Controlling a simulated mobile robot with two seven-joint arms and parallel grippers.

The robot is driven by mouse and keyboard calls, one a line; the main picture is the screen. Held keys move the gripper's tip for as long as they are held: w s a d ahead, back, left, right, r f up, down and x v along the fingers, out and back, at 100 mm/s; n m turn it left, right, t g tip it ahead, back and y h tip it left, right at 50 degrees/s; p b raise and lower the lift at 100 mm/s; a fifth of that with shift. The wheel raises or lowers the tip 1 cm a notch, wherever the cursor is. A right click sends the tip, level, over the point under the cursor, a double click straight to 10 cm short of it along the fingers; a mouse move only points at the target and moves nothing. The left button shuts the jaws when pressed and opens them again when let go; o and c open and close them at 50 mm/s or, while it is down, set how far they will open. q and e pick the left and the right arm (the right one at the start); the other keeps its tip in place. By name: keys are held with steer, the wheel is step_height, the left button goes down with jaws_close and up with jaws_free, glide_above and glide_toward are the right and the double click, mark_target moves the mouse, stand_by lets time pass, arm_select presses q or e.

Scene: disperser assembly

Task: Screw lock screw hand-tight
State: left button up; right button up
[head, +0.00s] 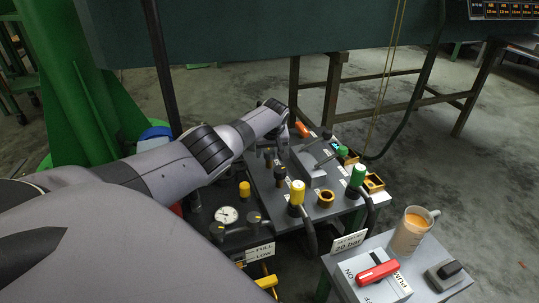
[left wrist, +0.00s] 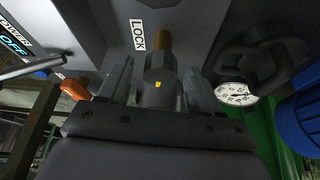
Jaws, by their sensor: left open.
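The lock screw (left wrist: 158,84) shows in the left wrist view as a dark knob with a small yellow mark, on a brass-coloured shaft (left wrist: 164,40) beside a white LOCK label (left wrist: 138,34). My left gripper (left wrist: 158,68) is open, with one finger on each side of the knob. Gaps show between the knob and both fingers. In the head view my left gripper (head: 284,138) is at the far end of the bench panel, mostly hidden by my own wrist. I cannot pick out the lock screw there. My right gripper is not in view.
Near the left gripper are an orange handle (head: 303,129) and a grey box with a lever (head: 325,155). Yellow (head: 297,192) and green (head: 358,175) hose fittings, a gauge (head: 227,214), a mug (head: 410,232) and a red switch (head: 378,272) stand closer.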

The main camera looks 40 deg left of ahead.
arm_select(q)
steer(key=c, duration=1)
steer(key=shift+c, duration=0.2)
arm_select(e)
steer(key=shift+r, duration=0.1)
